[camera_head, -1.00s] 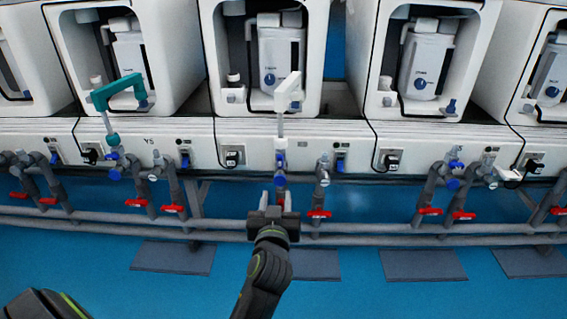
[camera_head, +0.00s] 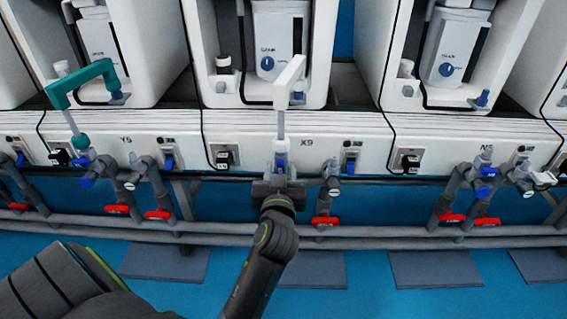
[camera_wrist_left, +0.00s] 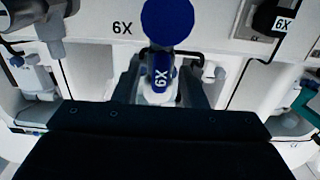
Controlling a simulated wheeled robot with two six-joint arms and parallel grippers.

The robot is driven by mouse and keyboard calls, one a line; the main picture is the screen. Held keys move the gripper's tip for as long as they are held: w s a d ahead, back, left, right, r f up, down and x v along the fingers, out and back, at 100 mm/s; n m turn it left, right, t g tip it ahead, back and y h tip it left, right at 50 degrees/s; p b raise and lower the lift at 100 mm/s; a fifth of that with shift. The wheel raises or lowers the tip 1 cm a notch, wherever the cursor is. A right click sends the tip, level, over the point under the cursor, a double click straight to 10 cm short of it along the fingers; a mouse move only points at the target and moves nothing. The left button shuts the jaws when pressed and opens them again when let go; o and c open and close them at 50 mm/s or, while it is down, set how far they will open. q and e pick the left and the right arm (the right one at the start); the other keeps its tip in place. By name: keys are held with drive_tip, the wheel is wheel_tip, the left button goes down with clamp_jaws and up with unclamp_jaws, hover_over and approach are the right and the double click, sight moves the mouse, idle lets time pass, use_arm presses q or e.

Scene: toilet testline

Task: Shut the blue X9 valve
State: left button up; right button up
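The blue X9 valve (camera_head: 280,166) is in the middle of the head view, below the white bent piece (camera_head: 289,80) and left of the X9 label on the white panel. My left gripper (camera_head: 280,178) is right at it, with its fingertips on either side. My right gripper is not in view.
Grey pipes with red handles (camera_head: 325,221) and blue fittings run to both sides. The Y5 valve with a teal bent piece (camera_head: 88,80) is at the left. White units (camera_head: 200,60) stand behind.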

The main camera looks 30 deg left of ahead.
use_arm(q)
drive_tip(key=shift+s+r, duration=0.1)
drive_tip(key=shift+c, duration=0.9)
clamp_jaws()
